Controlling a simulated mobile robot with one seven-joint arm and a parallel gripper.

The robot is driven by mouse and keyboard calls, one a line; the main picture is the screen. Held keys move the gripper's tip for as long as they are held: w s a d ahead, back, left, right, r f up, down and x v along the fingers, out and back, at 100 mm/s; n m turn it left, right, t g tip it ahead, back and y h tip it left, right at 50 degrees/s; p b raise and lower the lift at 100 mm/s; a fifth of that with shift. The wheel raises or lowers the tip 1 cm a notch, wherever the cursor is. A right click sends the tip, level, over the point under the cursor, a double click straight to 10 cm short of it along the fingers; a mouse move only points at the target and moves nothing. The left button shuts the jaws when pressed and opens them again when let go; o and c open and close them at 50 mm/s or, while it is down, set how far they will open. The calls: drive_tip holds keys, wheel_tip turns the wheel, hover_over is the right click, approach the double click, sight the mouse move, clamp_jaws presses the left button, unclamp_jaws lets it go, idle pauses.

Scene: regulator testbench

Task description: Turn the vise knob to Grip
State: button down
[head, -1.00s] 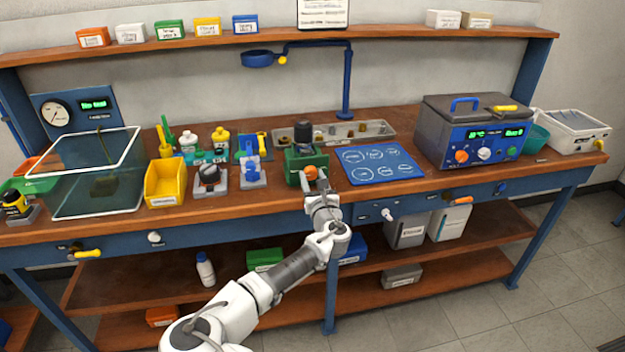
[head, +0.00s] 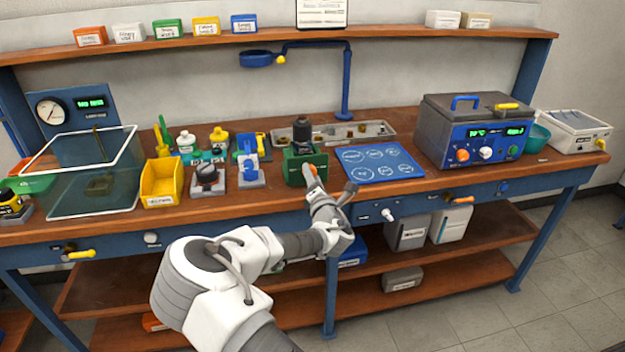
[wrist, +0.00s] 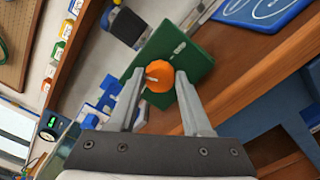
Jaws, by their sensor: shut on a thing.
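The green vise (head: 294,166) stands on the bench near its front edge, with a dark round part (head: 302,130) held at its top. Its orange knob (head: 312,169) is on the front face, partly hidden by my gripper in the head view. In the wrist view the orange knob (wrist: 160,76) sits on the green vise body (wrist: 190,52), with a pale pointer mark on it. My gripper (wrist: 160,88) is shut on the knob, one finger on each side. I cannot read any Grip label.
A blue mat (head: 380,164) lies right of the vise, and a blue clamp stand (head: 249,168) is to its left. A yellow bin (head: 161,184) and a glass-walled box (head: 95,190) are farther left. A blue-fronted device (head: 475,140) stands at the right.

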drive_tip(key=m, duration=0.2)
drive_tip(key=m+b, duration=0.2)
drive_tip(key=m, duration=0.1)
drive_tip(key=shift+f+m, duration=0.25)
drive_tip(key=shift+m, duration=0.05)
drive_tip(key=m+b, duration=0.4)
drive_tip(key=m, duration=0.1)
drive_tip(key=shift+f, duration=0.1)
drive_tip(key=m+b, duration=0.6)
drive_tip(key=shift+f+m, duration=0.1)
drive_tip(key=shift+m, duration=0.2)
drive_tip(key=m+b, duration=0.5)
drive_tip(key=shift+a+r, duration=0.15)
drive_tip(key=shift+r, duration=0.05)
drive_tip(key=shift+m, duration=0.3)
drive_tip(key=shift+c, duration=1.7)
unclamp_jaws()
